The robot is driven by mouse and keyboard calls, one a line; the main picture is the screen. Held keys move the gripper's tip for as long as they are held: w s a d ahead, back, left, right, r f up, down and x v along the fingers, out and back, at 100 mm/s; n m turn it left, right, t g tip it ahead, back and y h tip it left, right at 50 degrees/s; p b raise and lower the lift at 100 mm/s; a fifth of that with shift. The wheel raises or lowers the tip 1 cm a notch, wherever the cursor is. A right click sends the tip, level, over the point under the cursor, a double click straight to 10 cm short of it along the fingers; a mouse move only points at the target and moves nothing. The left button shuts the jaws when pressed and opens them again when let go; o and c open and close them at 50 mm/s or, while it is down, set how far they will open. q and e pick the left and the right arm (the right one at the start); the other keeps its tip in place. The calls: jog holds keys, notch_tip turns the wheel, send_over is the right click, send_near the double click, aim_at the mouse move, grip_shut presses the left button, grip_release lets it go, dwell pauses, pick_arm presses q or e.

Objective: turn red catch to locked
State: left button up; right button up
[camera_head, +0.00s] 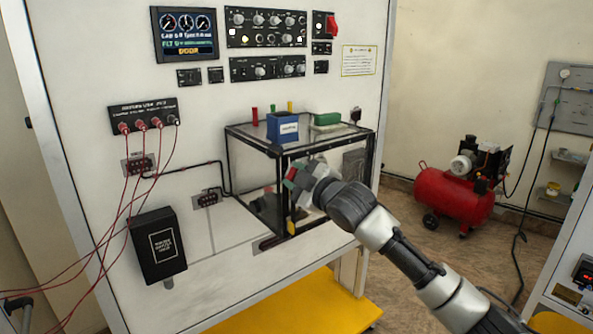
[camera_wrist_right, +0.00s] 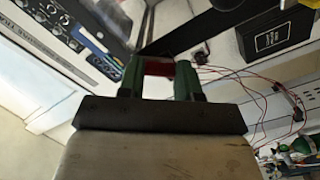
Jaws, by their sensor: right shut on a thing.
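The red catch (camera_head: 291,173) is on the front of the clear, black-framed chamber (camera_head: 254,140), near its front corner post. My right gripper (camera_head: 296,180) reaches it from the right and is shut on it. In the right wrist view, the red catch (camera_wrist_right: 158,67) sits between the two green fingers of my right gripper (camera_wrist_right: 159,78). The fingers and wrist cover part of the catch, so its exact angle and any locked mark cannot be read. My left gripper is not in view.
A blue box (camera_head: 283,128) and a green box (camera_head: 327,120) sit on the chamber top. A yellow piece (camera_head: 291,224) is below the catch. Red cables (camera_head: 128,170) hang at the left by a black box (camera_head: 158,247). A red compressor (camera_head: 455,192) stands behind on the right.

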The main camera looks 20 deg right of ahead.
jog(key=shift+f+m+p, duration=0.15)
jog(key=shift+m+p, duration=0.95)
jog(key=shift+m, duration=1.4)
jog(key=shift+f+m+p, duration=0.1)
jog(key=shift+m+p, duration=0.95)
jog(key=shift+m, duration=1.45)
jog(key=o, duration=0.9)
jog(key=shift+o, duration=0.2)
